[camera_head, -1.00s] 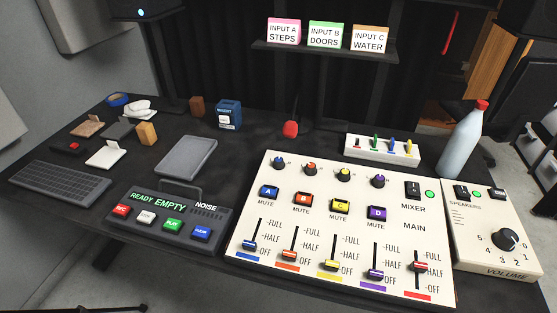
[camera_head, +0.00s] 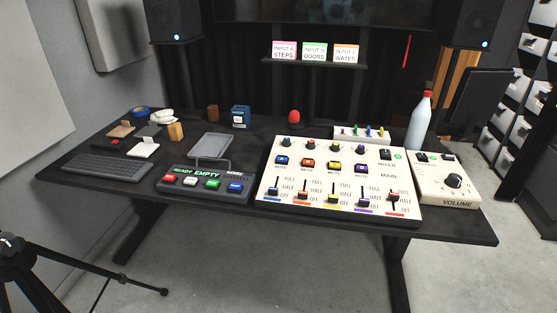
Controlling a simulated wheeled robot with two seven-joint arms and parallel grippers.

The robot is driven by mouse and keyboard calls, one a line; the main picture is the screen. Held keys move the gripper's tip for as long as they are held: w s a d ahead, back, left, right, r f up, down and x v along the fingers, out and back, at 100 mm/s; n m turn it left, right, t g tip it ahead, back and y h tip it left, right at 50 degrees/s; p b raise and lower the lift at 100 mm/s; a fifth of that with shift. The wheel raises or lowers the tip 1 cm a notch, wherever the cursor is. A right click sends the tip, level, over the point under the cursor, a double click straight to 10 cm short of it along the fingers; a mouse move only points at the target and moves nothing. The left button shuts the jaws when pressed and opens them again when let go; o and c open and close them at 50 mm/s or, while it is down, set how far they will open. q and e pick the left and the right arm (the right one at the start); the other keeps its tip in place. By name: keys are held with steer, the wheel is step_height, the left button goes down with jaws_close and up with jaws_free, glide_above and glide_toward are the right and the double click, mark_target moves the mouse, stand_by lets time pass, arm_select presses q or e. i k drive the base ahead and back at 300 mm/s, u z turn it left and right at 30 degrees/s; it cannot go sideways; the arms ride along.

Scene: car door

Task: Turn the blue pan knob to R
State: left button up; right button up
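The blue pan knob (camera_head: 286,143) is at the top left of the cream mixer panel (camera_head: 408,212), above the blue mute button (camera_head: 282,160) and the blue fader (camera_head: 274,191). The knob is too small to read where it points. An orange knob (camera_head: 311,146), a yellow knob (camera_head: 336,148) and a purple knob (camera_head: 361,150) stand to its right in the same row. Neither of my grippers shows in the head view.
A recorder box (camera_head: 204,185) with coloured buttons and a grey tablet (camera_head: 211,145) lie left of the mixer. A cream volume box (camera_head: 453,185) and a bottle (camera_head: 419,122) stand to the right. A red-topped microphone (camera_head: 294,118) is behind. A tripod (camera_head: 60,266) stands at front left.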

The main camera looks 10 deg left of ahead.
mark_target(287, 143)
steer(key=u, duration=0.6)
steer(key=i, duration=0.7)
steer(key=u, duration=0.4)
